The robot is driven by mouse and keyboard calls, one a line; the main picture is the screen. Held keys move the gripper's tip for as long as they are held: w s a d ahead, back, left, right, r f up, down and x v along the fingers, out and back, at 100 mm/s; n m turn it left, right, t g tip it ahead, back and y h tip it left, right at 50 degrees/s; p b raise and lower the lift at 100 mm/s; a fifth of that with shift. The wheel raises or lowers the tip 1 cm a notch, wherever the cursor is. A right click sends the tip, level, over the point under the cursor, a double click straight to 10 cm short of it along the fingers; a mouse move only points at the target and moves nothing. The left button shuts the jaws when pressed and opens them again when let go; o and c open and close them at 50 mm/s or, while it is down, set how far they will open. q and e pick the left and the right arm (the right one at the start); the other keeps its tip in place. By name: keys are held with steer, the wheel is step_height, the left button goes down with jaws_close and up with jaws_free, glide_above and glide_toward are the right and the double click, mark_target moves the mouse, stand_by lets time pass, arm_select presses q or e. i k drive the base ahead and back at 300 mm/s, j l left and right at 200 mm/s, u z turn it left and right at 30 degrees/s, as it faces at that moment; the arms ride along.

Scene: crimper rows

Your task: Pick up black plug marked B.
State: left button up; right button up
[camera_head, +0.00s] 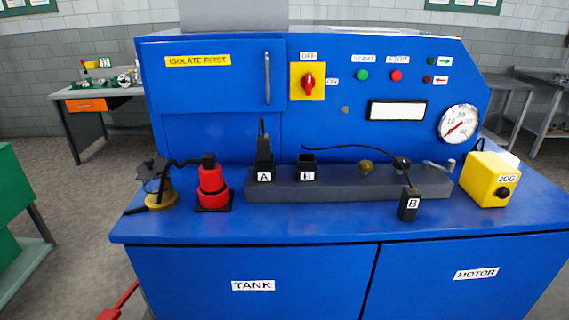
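The black plug marked B (409,205) stands on the blue bench top at the right front, just in front of the grey block's right part. A thin black cable runs from its top, arching left toward the socket. A black plug marked A (264,162) sits on the grey block (340,185) at its left end, with a cable stub on top. A black open-topped socket, whose label looks like H (307,170), stands beside it. Neither of my grippers is in view.
A yellow JOG box (489,180) stands right of plug B. The blue panel (215,115) rises behind. The bench's front strip is clear.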

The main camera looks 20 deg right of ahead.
mark_target(409, 203)
steer(key=l+u, duration=0.1)
steer(key=l, duration=0.45)
steer(key=k+l+u, duration=0.15)
steer(key=l, duration=0.4)
steer(key=l+u, duration=0.1)
steer(key=l, duration=0.45)
steer(key=k+l+u, duration=0.1)
steer(key=l, duration=0.45)
